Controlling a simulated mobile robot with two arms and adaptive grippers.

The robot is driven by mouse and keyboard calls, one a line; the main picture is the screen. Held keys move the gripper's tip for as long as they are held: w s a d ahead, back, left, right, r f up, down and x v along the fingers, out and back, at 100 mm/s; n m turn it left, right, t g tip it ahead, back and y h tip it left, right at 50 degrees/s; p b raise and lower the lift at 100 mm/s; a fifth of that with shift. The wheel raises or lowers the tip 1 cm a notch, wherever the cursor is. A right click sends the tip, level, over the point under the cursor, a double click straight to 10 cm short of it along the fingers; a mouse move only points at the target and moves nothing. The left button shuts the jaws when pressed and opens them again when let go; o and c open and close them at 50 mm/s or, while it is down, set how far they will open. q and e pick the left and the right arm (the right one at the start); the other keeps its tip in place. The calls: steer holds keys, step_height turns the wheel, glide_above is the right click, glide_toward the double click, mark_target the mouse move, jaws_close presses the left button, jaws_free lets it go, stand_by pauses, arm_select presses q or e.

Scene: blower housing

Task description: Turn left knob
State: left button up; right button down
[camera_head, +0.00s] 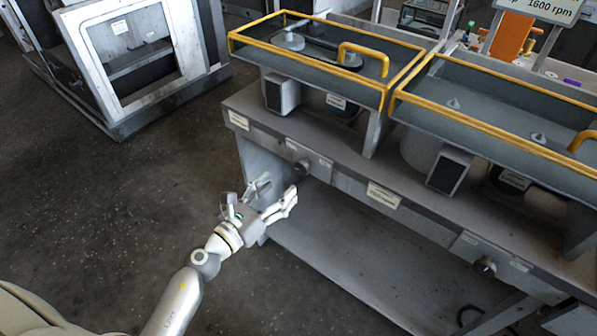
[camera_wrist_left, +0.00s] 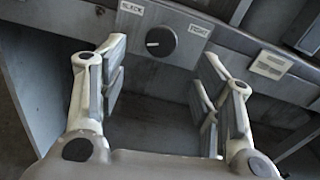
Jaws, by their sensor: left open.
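The left knob (camera_head: 301,167) is a round dark dial on the front rail of the grey bench. In the left wrist view the knob (camera_wrist_left: 161,42) shows in front of my fingers, between two white labels. A light pointer mark on its face lies roughly level. My left gripper (camera_head: 279,189) is open and empty, just in front of and a little below the knob in the head view. In the left wrist view its fingers (camera_wrist_left: 163,68) stand wide on either side of the knob's line, apart from it. My right gripper is not in view.
A second knob (camera_head: 485,266) sits further right on the rail. Above are yellow-edged covers (camera_head: 310,48) over the blower units. A lower shelf (camera_head: 380,275) runs beneath the rail. A grey frame cabinet (camera_head: 130,60) stands at the back left. The floor at left is clear.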

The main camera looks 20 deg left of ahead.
mark_target(300, 169)
arm_select(q)
steer(key=p+x, duration=0.1)
steer(key=x, duration=0.6)
steer(key=shift+w+d, duration=0.3)
steer(key=shift+w, duration=0.35)
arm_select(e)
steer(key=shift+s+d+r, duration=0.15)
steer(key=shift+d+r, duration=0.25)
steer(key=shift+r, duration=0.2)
arm_select(q)
steer(key=c, duration=1)
